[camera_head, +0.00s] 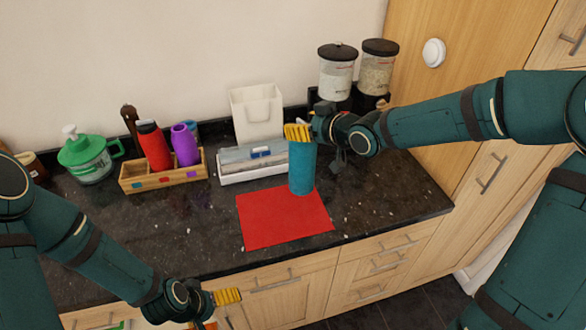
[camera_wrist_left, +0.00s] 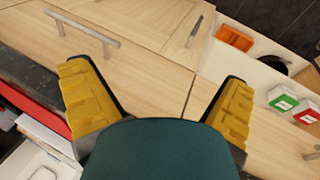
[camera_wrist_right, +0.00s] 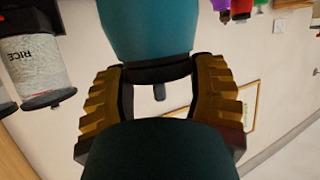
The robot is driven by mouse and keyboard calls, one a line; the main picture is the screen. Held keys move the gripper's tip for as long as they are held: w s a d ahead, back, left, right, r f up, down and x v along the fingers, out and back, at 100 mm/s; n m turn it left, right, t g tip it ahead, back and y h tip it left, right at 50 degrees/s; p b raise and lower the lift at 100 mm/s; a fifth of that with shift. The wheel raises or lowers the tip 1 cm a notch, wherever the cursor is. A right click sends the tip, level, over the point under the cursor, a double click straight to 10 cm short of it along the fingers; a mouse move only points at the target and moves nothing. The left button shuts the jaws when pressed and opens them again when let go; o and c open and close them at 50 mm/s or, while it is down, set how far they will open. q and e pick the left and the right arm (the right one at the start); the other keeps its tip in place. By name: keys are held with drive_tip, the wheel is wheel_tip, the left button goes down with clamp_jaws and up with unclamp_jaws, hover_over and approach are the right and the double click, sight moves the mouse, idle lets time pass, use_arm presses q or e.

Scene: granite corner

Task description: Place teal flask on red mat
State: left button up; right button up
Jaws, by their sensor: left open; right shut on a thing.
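The teal flask (camera_head: 302,168) is upright at the back right part of the red mat (camera_head: 284,218). My right gripper (camera_head: 298,133) is shut on the flask near its top; the flask (camera_wrist_right: 148,30) also shows between the fingers in the right wrist view. Whether the flask's base touches the mat or hangs just above it I cannot tell. My left gripper (camera_head: 226,297) is open and empty in front of the counter's front edge, low beside the cabinet doors. In the left wrist view its fingers (camera_wrist_left: 158,105) stand wide apart.
Behind the mat is a white tray (camera_head: 232,178). A wooden rack (camera_head: 163,172) with a red bottle (camera_head: 153,145) and a purple bottle (camera_head: 185,146) stands left of it. A green-lidded jar (camera_head: 88,160) is further left. Two canisters (camera_head: 337,72) stand at the back right. The counter's front left is clear.

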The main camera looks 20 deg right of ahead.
sight(303, 145)
wheel_tip(303, 145, down, 6)
drive_tip(key=shift+r+b, duration=0.1)
drive_tip(key=shift+b, duration=0.65)
drive_tip(key=shift+w+f, duration=0.1)
drive_tip(key=shift+f, duration=0.25)
drive_tip(key=o, duration=1.3)
drive_tip(key=shift+f, duration=0.1)
